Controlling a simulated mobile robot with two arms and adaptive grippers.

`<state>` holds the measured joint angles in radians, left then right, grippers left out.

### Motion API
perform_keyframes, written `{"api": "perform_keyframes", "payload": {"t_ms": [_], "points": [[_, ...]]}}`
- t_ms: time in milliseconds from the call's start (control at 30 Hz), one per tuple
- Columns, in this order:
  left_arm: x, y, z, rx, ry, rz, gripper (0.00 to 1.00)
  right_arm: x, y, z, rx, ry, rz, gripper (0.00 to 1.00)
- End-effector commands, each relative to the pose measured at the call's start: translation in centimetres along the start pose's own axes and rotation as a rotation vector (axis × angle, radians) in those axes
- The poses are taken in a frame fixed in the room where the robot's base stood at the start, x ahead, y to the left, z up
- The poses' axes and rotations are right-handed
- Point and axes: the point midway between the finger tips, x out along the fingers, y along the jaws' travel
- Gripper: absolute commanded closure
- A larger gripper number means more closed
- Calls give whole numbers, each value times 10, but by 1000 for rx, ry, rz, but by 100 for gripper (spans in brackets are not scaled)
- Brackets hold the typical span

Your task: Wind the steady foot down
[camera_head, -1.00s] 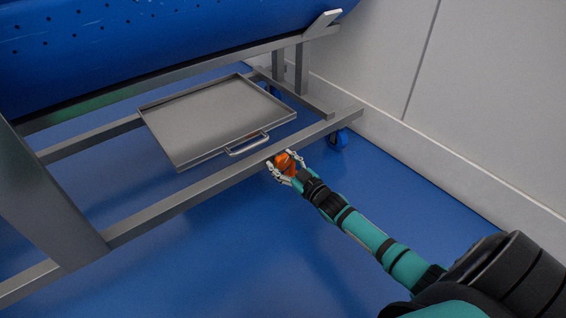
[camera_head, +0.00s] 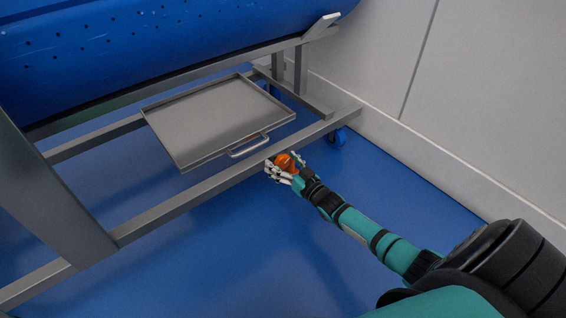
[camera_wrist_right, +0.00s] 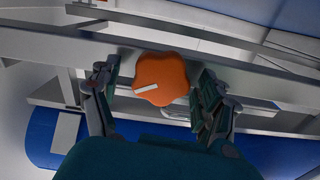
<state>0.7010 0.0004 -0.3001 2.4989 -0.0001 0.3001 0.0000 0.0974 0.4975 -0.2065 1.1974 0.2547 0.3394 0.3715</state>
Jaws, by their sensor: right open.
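The orange lobed hand knob (camera_head: 285,162) sits at the front lower rail of the steel carrier frame. A pale stripe marks its face in the right wrist view (camera_wrist_right: 160,80). My right gripper (camera_head: 284,166) is at the knob, with a finger on either side of it. In the right wrist view my right gripper (camera_wrist_right: 158,95) is open, with gaps showing between the fingers and the knob. The foot itself is not clearly visible. My left gripper is out of view.
A steel tray (camera_head: 215,115) with a handle (camera_head: 249,146) sits on the frame behind the front rail (camera_head: 190,199). A blue castor (camera_head: 338,137) stands at the right end. The perforated blue tub (camera_head: 130,40) is above. A pale wall (camera_head: 470,90) stands right; blue floor (camera_head: 240,250) in front is clear.

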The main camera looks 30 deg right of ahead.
Motion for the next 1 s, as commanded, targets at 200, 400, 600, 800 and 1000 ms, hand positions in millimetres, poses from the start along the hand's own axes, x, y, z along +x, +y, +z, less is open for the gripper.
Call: {"api": "perform_keyframes", "payload": {"t_ms": [200, 400, 600, 800, 1000], "points": [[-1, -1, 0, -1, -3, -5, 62, -4, 0, 1, 0, -1, 0, 22], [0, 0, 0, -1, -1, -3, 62, -35, 0, 2, 1, -4, 0, 22], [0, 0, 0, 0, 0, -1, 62, -78, 0, 1, 0, -4, 0, 22], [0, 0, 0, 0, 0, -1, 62, -110, 0, 1, -1, -2, 0, 22], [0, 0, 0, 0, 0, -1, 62, -120, 0, 0, -1, 0, 0, 22]]}}
